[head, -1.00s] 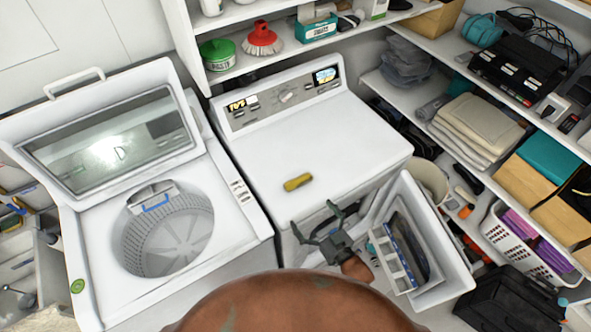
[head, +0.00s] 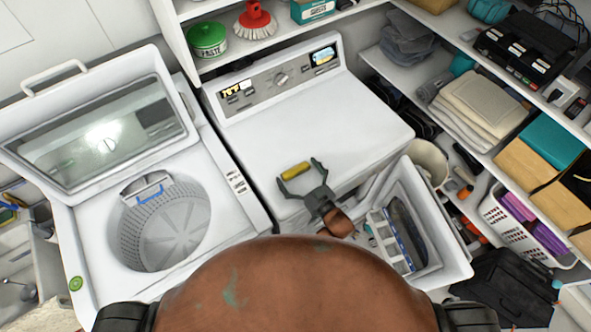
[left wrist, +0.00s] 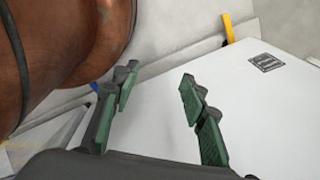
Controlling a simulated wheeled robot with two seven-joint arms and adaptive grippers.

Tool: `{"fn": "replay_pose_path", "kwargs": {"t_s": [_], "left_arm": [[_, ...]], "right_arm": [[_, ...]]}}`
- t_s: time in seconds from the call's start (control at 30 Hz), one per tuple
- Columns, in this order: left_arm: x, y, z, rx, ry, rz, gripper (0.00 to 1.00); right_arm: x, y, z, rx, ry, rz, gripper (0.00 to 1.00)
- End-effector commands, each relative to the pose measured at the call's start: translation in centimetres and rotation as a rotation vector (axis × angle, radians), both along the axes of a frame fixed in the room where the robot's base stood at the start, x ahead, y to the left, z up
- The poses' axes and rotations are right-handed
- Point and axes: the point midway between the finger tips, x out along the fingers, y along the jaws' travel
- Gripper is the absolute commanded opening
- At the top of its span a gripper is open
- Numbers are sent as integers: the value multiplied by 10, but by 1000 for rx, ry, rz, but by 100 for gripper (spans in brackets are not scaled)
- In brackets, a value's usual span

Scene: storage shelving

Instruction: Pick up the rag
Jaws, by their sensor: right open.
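A small yellow rolled piece, which I take for the rag (head: 295,171), lies on the white top of the dryer (head: 330,135), near its front edge. My right gripper (head: 299,175) is open at the dryer's front, its fingertips close to the rag's two ends. I cannot tell whether they touch it or hover above it. My left gripper (left wrist: 158,78) shows only in the left wrist view, open and empty, in front of a white panel with a dark label.
An open washing machine (head: 165,225) stands left of the dryer. The dryer's door (head: 435,225) hangs open at the front right. Shelves on the right hold folded cloths (head: 475,100) and a white basket (head: 505,225). A green tub (head: 207,40) sits on the upper shelf.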

Motion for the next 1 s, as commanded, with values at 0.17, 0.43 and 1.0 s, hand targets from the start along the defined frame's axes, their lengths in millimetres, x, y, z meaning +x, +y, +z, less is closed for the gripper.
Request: {"fn": "replay_pose_path", "kwargs": {"t_s": [0.17, 0.43, 1.0], "left_arm": [[22, 0, 2, 0, -28, -6, 40], [26, 0, 2, -1, -33, -7, 40], [12, 1, 1, 0, -15, -2, 40]], "right_arm": [[6, 3, -1, -1, 1, -1, 100], [5, 2, -1, 0, 1, -3, 91], [5, 2, -1, 1, 0, -3, 63]]}}
